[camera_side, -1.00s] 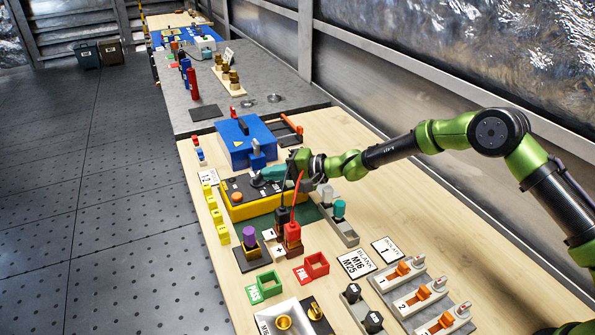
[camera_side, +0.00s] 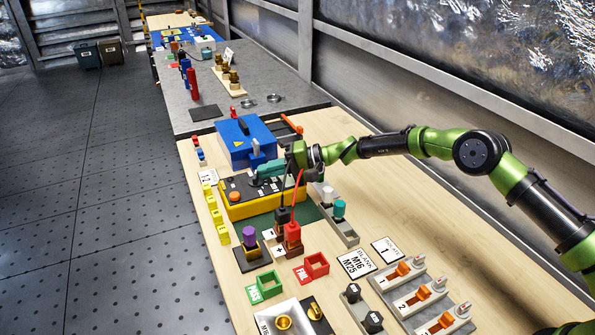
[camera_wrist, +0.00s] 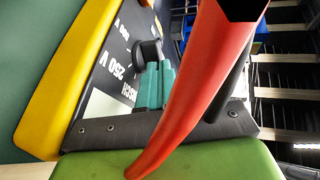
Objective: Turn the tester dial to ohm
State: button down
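The tester (camera_side: 264,200) is a yellow case with a black face, on the bench in the side view. Its black dial (camera_wrist: 148,52) shows in the wrist view beside the white marking "250 V" on the face (camera_wrist: 112,50). My gripper (camera_side: 262,176) has teal fingers, which reach the dial from the right. In the wrist view the gripper fingers (camera_wrist: 154,84) lie close together against the dial's near side. They hide part of it, so I cannot tell whether they grip it. An orange button (camera_side: 234,196) sits on the left of the face.
A red lead (camera_side: 299,190) rises close to my gripper and crosses the wrist view in front of the face. Red and black plugs (camera_side: 292,232) stand in front of the tester. A blue box (camera_side: 238,150) stands behind it.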

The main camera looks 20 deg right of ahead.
jog(key=shift+f, duration=0.1)
jog(key=v, duration=0.9)
jog(key=shift+w, duration=0.1)
jog(key=c, duration=1.8)
grip_release()
jog(key=shift+d, duration=0.2)
jog(key=o, duration=0.5)
jog(key=shift+s+d+r, duration=0.2)
jog(key=shift+d+r, duration=0.05)
jog(key=shift+r, duration=0.25)
jog(key=shift+s+d+r, duration=0.2)
jog(key=shift+d+r, duration=0.05)
jog(key=shift+r, duration=0.25)
jog(key=o, duration=0.5)
jog(key=m, duration=0.3)
jog(key=s+d+r+m, duration=0.1)
jog(key=shift+m+h, duration=0.3)
jog(key=shift+h, duration=0.1)
jog(key=shift+o, duration=0.8)
jog(key=m, duration=0.2)
jog(key=shift+s+d+r+m, duration=0.15)
jog(key=shift+d+r+m, duration=0.05)
jog(key=shift+m, duration=0.1)
jog(key=m, duration=1.1)
send_near(256, 177)
jog(key=x, duration=0.6)
jog(key=w+x, duration=0.1)
jog(key=x, duration=0.2)
jog(key=shift+d, duration=0.35)
